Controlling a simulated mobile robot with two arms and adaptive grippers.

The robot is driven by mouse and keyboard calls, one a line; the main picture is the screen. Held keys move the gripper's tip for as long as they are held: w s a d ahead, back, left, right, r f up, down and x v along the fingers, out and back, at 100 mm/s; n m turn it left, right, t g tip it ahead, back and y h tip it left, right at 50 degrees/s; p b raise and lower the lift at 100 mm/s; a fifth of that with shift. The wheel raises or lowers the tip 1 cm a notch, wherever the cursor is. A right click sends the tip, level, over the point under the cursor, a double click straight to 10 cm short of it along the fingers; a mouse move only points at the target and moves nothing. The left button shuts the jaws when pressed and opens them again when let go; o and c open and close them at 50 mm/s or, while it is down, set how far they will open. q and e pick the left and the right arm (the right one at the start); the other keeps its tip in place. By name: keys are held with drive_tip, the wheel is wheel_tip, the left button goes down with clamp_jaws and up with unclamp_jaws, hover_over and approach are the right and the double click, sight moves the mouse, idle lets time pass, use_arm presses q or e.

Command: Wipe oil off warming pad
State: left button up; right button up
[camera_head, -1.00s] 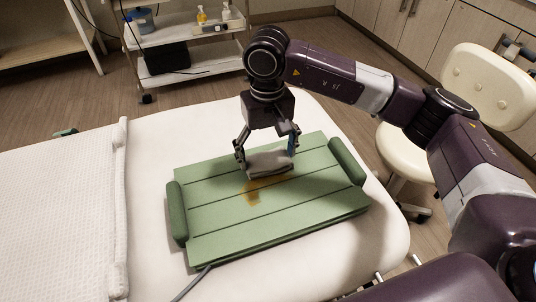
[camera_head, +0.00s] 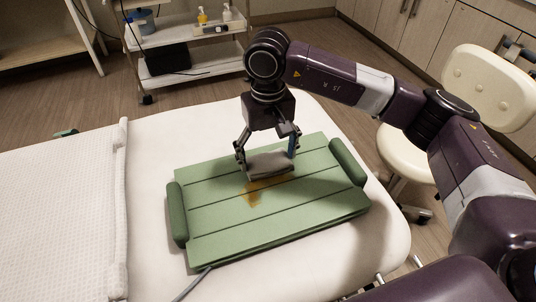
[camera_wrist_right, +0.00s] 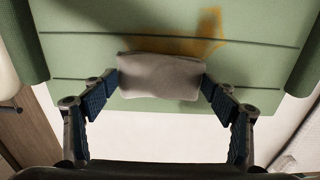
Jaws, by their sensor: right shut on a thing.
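The green warming pad (camera_head: 300,215) lies on the white bed, with a rolled bolster at each end. An orange-brown oil stain (camera_head: 252,192) marks its middle and also shows in the right wrist view (camera_wrist_right: 208,38). My right gripper (camera_head: 267,152) is over the far half of the pad, shut on a folded grey cloth (camera_head: 270,165). In the right wrist view the cloth (camera_wrist_right: 160,77) sits between the two fingers, beside the stain. I cannot tell whether the cloth touches the pad. My left gripper is not in view.
The white bed (camera_head: 145,185) surrounds the pad, with a textured white towel (camera_head: 60,210) on its left. A cable (camera_head: 192,284) leaves the pad's near edge. A cream chair (camera_head: 480,90) stands at right, and a trolley (camera_head: 190,65) with bottles stands behind.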

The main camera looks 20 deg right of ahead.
sight(252, 163)
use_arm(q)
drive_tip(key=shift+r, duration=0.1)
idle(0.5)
use_arm(e)
drive_tip(key=shift+s+a+f+b, duration=0.1)
drive_tip(key=shift+a+b, duration=0.3)
drive_tip(key=shift+a, duration=3.15)
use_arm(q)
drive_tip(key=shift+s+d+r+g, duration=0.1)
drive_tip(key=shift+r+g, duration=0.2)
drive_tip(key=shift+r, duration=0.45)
use_arm(e)
drive_tip(key=shift+s, duration=0.1)
